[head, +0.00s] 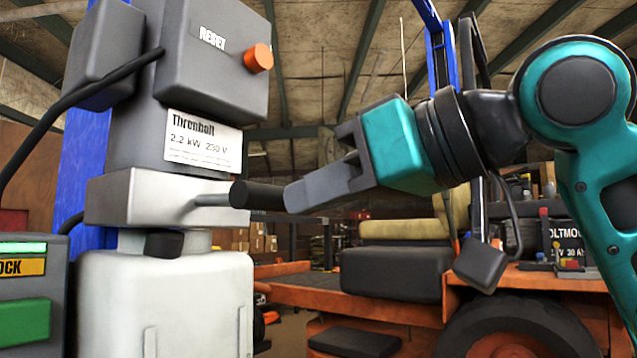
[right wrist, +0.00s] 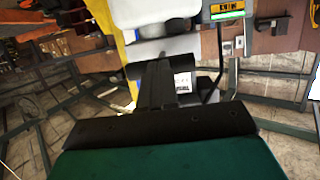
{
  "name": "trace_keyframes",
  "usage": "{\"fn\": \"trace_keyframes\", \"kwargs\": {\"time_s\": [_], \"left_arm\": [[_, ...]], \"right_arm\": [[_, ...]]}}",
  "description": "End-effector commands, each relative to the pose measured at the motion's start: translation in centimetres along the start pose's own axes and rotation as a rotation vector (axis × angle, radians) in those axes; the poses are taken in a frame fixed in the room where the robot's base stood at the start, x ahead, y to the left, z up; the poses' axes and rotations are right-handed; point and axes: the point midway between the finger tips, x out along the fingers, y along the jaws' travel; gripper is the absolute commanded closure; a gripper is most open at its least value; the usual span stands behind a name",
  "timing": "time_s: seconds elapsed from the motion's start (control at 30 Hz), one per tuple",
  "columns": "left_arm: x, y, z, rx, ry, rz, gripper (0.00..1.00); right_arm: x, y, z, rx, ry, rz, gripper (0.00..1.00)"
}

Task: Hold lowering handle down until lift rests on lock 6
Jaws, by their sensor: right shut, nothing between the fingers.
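The lowering handle (head: 258,196), a black grip on a metal rod, sticks out to the right from the pale block of the grey power unit. It looks about level. My right gripper (head: 290,197) is shut and empty, its fingertips at the handle's outer end; I cannot tell whether they touch it. In the right wrist view the dark fingers (right wrist: 165,88) are together. The lift's blue post (head: 88,165) stands behind the unit. A lock panel (head: 30,268) is cut off at the left edge; its lock number is not readable. My left gripper is not in view.
An orange mower (head: 375,300) with a dark seat and a black tyre (head: 517,330) stands behind my right arm. The unit's red-orange reset knob (head: 258,57) sits above the handle, and a white tank (head: 165,305) is below. A black cable runs at the left.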

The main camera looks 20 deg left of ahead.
Motion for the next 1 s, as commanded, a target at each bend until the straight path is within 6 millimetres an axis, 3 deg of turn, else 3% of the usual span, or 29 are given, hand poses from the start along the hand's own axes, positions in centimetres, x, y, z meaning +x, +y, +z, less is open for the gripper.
{"fn": "trace_keyframes", "kwargs": {"time_s": [0.2, 0.4, 0.6, 1.0], "left_arm": [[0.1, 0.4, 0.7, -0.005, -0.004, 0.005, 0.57], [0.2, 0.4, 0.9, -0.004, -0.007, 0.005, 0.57], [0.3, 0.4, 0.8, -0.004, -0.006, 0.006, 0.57], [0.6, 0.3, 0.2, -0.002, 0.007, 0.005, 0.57]], "right_arm": [[-5.2, 0.1, 0.4, -0.002, 0.003, 0.005, 1.0], [-8.6, 0.1, 0.5, 0.0, 0.003, 0.003, 1.0], [-10.0, 0.0, 0.6, -0.001, 0.002, 0.002, 1.0], [-10.1, 0.0, 0.6, -0.001, 0.002, 0.0, 1.0]]}}
